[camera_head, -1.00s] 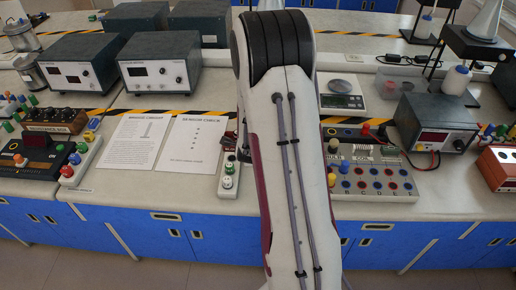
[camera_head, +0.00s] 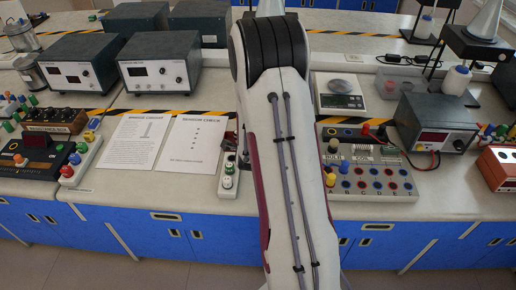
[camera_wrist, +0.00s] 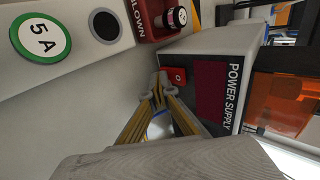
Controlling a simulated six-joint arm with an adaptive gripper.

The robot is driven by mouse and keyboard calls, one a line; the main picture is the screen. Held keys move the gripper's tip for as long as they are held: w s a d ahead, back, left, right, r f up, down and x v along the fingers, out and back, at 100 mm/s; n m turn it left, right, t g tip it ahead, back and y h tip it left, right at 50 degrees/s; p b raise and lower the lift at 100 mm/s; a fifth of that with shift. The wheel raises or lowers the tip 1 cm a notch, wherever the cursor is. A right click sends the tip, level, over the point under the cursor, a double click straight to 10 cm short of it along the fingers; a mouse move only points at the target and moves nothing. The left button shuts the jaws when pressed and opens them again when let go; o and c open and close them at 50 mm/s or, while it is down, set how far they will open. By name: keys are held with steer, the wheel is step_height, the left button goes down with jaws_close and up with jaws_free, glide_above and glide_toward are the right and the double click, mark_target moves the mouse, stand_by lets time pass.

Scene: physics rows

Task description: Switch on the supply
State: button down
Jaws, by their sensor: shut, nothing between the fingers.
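In the wrist view a dark box labelled POWER SUPPLY (camera_wrist: 231,98) stands beyond my fingers, with a dark red panel on its face. A small red switch (camera_wrist: 178,76) with a dark mark sits on that face beside the panel. My gripper (camera_wrist: 157,88) is shut and empty, its yellowish fingers meeting just beside the red switch. I cannot tell whether the tips touch it, or which position it is in. In the head view my arm hides the gripper and the switch.
In the wrist view, a pale surface carries a green-ringed 5 A label (camera_wrist: 40,38) near a red BLOWN holder (camera_wrist: 160,18). In the head view, a terminal board (camera_head: 375,185) and a red-display meter box (camera_head: 435,125) stand right of my arm; paper sheets (camera_head: 137,142) lie left.

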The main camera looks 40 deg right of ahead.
steer(key=shift+w+d+f+t+h, duration=0.1)
steer(key=shift+w+d+t+h, duration=0.1)
steer(key=shift+t+h, duration=0.6)
steer(key=shift+w+r, duration=0.1)
steer(key=shift+r, duration=0.2)
stand_by(0.3)
steer(key=shift+r, duration=0.65)
steer(key=shift+a, duration=0.1)
steer(key=shift+f+v, duration=0.15)
steer(key=shift+v, duration=1.75)
steer(key=shift+f+v, duration=0.15)
steer(key=shift+v, duration=1.75)
